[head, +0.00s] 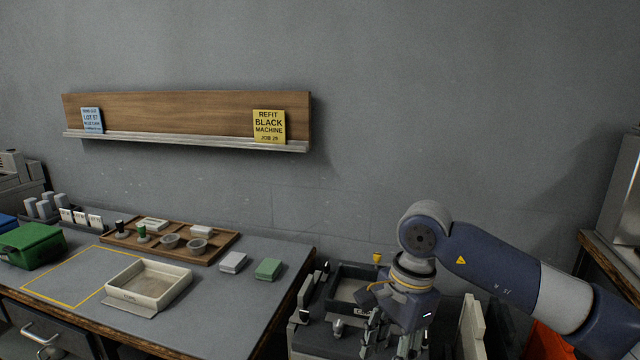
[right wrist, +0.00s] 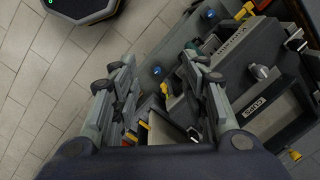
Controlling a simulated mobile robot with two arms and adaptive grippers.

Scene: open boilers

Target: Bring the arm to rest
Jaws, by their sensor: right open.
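My right arm (head: 500,268) comes in from the right in the head view and bends down at a grey joint. My right gripper (head: 398,345) points downward beside the bench, over a grey and black rack with compartments (head: 348,288). In the right wrist view the two fingers of the right gripper (right wrist: 162,85) are spread apart with nothing held between them. Part of the rack (right wrist: 255,50) shows beyond and to the right of the fingers, with a yellow part near the fingertips. My left gripper is not in view.
A bench (head: 225,305) on the left carries a cream tray (head: 110,297), a wooden tray (head: 222,238), a green box (head: 28,262) and small blocks. A wall shelf (head: 190,108) holds two cards. Tiled floor (right wrist: 50,100) is open at left in the wrist view.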

